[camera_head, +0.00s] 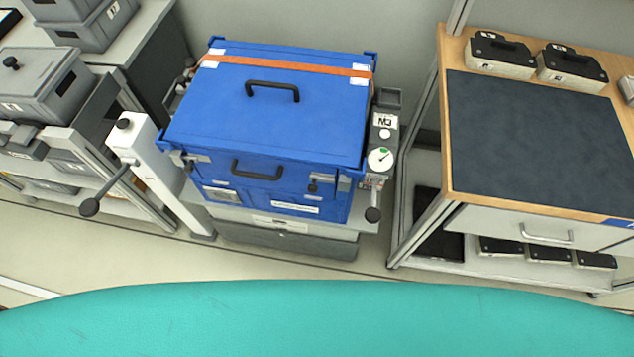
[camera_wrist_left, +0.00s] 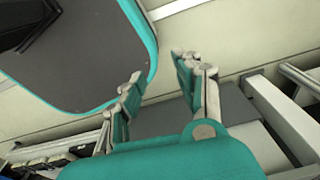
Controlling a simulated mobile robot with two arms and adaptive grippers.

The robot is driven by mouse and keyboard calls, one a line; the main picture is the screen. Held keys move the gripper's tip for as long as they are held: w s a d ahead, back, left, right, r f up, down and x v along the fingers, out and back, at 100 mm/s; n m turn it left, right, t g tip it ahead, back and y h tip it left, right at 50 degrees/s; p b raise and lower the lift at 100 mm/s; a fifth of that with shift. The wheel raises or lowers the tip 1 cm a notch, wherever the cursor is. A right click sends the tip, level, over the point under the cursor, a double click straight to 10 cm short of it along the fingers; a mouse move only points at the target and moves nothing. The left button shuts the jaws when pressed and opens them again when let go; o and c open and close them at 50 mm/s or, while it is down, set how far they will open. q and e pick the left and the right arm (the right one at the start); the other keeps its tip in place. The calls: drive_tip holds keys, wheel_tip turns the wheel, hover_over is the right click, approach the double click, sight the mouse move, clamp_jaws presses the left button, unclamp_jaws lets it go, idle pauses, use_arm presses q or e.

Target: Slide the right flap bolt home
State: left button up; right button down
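The blue crate (camera_head: 265,110) stands on a grey stand, with its blue lid on top. Its front flap (camera_head: 240,178) is upright, with a black handle (camera_head: 257,170). Near the flap's right end is the right flap bolt (camera_head: 313,186), a small dark knob. A grey metal corner piece (camera_head: 344,183) lies to its right; a gap shows between them. The bolt's exact travel is too small to tell. My left gripper (camera_wrist_left: 158,75) shows in the left wrist view, its fingers apart and nothing between them, away from the crate. My right gripper is in neither view.
An orange strap (camera_head: 290,66) crosses the lid. A post with a black-knobbed lever (camera_head: 90,206) stands left of the crate; a dial gauge (camera_head: 380,158) is at its right. A wooden-edged bench (camera_head: 448,130) stands further right. Floor is clear in front.

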use_arm(q)
drive_tip(key=w+a+t+b, duration=0.1)
drive_tip(key=w, duration=0.2)
drive_tip(key=w+a+n, duration=0.1)
drive_tip(key=w, duration=0.1)
drive_tip(key=w+a+n+t+b, duration=0.1)
drive_tip(key=w+a, duration=0.1)
drive_tip(key=w, duration=0.1)
drive_tip(key=shift+w+t+b, duration=0.3)
clamp_jaws()
drive_tip(key=w+r+n+t+h+b, duration=0.2)
drive_tip(key=w+r+n+t+b, duration=0.15)
drive_tip(key=w+r, duration=0.45)
drive_tip(key=w+r+n+t+h+b, duration=0.25)
drive_tip(key=w+r+t+b, duration=0.2)
drive_tip(key=w, duration=0.85)
drive_tip(key=d+r+n+h+b, duration=0.2)
drive_tip(key=d+r+h, duration=0.2)
drive_tip(key=r, duration=0.5)
drive_tip(key=d+r+n+t+h+b, duration=0.1)
drive_tip(key=d+r+h, duration=0.4)
drive_tip(key=r, duration=0.5)
drive_tip(key=shift+w+d+r+n+t+b, duration=0.2)
drive_tip(key=shift+d+r+n+t+b, duration=0.1)
drive_tip(key=shift+d+n+b, duration=0.65)
drive_tip(key=shift+a, duration=0.25)
